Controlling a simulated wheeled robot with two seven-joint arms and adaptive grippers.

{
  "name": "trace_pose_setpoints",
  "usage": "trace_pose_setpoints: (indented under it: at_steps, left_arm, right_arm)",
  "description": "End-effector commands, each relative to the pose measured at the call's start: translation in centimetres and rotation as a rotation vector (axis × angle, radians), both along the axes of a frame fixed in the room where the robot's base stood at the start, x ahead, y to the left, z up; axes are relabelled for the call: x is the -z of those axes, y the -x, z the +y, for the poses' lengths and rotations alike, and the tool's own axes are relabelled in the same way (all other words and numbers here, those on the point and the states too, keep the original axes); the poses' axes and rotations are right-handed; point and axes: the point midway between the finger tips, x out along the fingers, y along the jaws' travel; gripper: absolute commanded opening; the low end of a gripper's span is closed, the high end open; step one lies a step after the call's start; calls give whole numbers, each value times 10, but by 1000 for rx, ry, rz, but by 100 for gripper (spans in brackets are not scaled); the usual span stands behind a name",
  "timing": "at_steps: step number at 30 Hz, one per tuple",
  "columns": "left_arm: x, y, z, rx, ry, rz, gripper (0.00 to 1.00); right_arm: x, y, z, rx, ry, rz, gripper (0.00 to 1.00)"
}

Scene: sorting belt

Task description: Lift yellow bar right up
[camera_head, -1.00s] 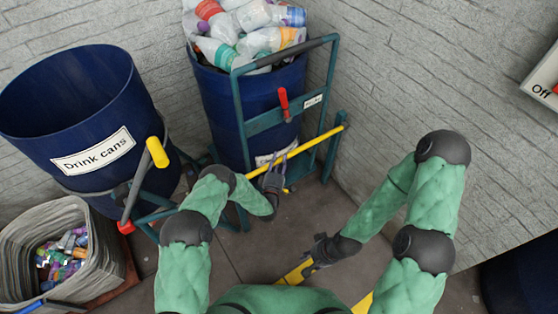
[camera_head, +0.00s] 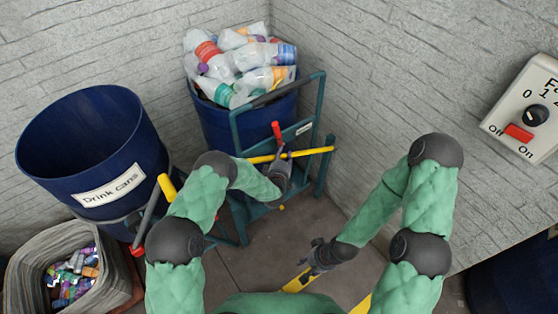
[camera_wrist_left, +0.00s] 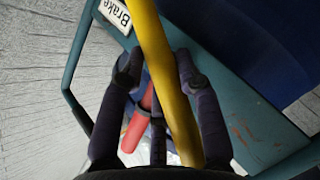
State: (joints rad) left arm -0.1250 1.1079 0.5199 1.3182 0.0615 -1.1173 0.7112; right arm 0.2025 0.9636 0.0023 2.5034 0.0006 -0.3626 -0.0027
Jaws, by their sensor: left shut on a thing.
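The yellow bar (camera_head: 318,151) runs nearly level across the front of the teal frame that holds the bin of plastic bottles, just below a red handle (camera_head: 276,130). My left gripper (camera_head: 284,158) is at the bar's middle and shut on it. In the left wrist view the yellow bar (camera_wrist_left: 158,60) passes between the two dark fingers (camera_wrist_left: 157,75), with the red handle (camera_wrist_left: 139,122) beside it. My right gripper (camera_head: 309,266) is low, near the floor and a yellow strip; whether its fingers are open is too small to tell.
The bottle bin (camera_head: 217,122) stands behind the teal frame (camera_head: 322,105). A blue "Drink cans" bin (camera_head: 85,150) is at left, above a grey basket (camera_head: 22,275) of cans. A switch box (camera_head: 545,90) is on the right wall. Floor (camera_head: 255,255) shows between my arms.

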Motion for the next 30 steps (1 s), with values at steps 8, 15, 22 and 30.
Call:
trace_pose_setpoints:
  at_steps: [8, 15, 22, 30]
  left_arm:
    - [-32, -12, -14, -3, -75, 51, 0]
    - [-38, -15, -18, -4, -99, 69, 0]
    - [-38, -16, -18, -4, -101, 70, 0]
    - [-38, -16, -18, -3, -100, 70, 59]
  right_arm:
    - [-18, 0, 0, 0, 0, 0, 40]
    - [-21, 0, 0, 0, 0, 0, 40]
    - [-20, 0, 0, 0, 0, 0, 40]
    - [-21, 0, 0, 0, 0, 0, 40]
